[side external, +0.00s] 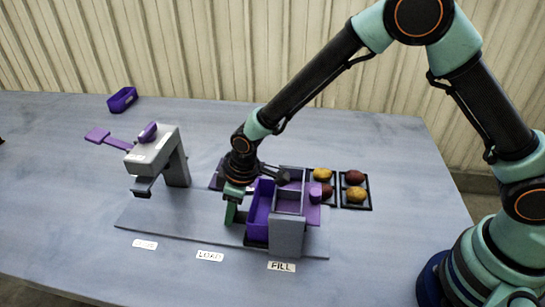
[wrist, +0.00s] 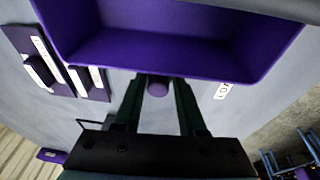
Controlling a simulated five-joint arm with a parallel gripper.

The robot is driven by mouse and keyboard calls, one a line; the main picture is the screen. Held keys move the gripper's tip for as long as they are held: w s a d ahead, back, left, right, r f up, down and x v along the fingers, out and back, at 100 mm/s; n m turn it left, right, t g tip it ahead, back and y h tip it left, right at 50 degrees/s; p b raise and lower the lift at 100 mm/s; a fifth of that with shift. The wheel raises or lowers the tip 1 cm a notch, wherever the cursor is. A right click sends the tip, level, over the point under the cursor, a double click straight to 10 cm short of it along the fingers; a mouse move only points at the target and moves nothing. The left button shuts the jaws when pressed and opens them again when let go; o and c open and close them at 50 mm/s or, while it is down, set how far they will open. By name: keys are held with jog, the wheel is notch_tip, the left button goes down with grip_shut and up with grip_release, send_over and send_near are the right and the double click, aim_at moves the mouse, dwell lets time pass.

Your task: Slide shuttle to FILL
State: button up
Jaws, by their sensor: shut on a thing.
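The shuttle is a purple open-topped bin (side external: 259,212) on the long grey base, against the left side of the grey stand above the FILL label (side external: 281,267). Whether part of it is inside the stand is hard to tell. In the wrist view the bin (wrist: 170,50) fills the top, and its round purple knob (wrist: 157,86) sits between my fingertips. My gripper (side external: 232,212) is at the bin's left side, shut on the knob. It also shows in the wrist view (wrist: 157,92). The bin looks empty in the part I see.
The LOAD label (side external: 210,256) lies left of FILL; a third label (side external: 145,244) is unreadable. A grey press-like stand (side external: 152,152) with a purple lever rises at left. Dark trays (side external: 355,202) with red and yellow potatoes lie behind right. A small purple bin (side external: 122,100) sits at back left.

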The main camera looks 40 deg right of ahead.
aim_at(254, 208)
jog(key=shift+s+d, duration=0.75)
jog(key=shift+d, duration=0.2)
jog(key=shift+s+d, duration=0.75)
jog(key=shift+d, duration=0.15)
jog(key=o, duration=0.7)
jog(key=shift+s, duration=0.1)
jog(key=shift+w+a+r+v, duration=0.15)
jog(key=shift+w+v, duration=0.1)
jog(key=shift+v, duration=1.05)
jog(key=shift+w+a+v, duration=0.15)
jog(key=shift+w+v, duration=0.15)
jog(key=shift+v, duration=1)
jog(key=shift+w+a+r+v, duration=0.1)
jog(key=shift+w+a+v, duration=0.15)
jog(key=shift+v, duration=1.1)
jog(key=shift+f, duration=0.1)
